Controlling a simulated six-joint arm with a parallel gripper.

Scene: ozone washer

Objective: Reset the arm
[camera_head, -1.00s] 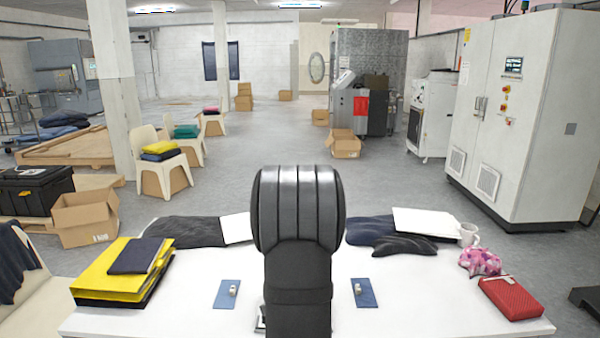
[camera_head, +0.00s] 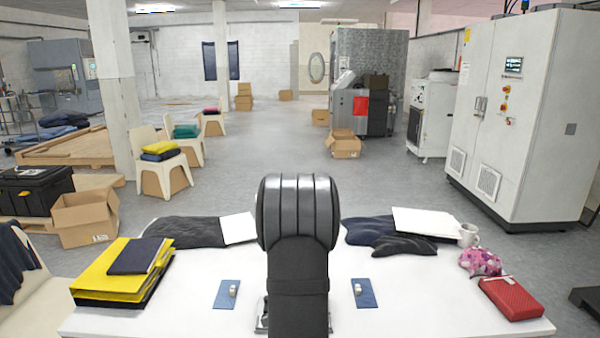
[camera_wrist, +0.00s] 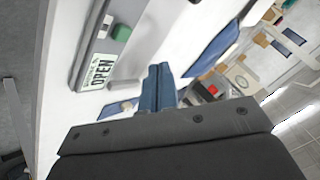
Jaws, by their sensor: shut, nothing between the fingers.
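My arm (camera_head: 299,240) stands upright at the middle of the white table (camera_head: 400,300) in the head view and hides what lies behind it. My gripper (camera_wrist: 160,72) shows in the wrist view as two blue fingers, shut together with nothing between them. Beyond the fingers is a grey device (camera_wrist: 112,45) with a green button (camera_wrist: 122,33) and a label that reads OPEN (camera_wrist: 98,73). The gripper looks apart from it. The head view does not show my fingers.
Yellow and dark folders (camera_head: 120,270) lie at the table's left. Dark cloths, a white mug (camera_head: 469,235), a pink cloth (camera_head: 480,262) and a red case (camera_head: 511,297) lie at the right.

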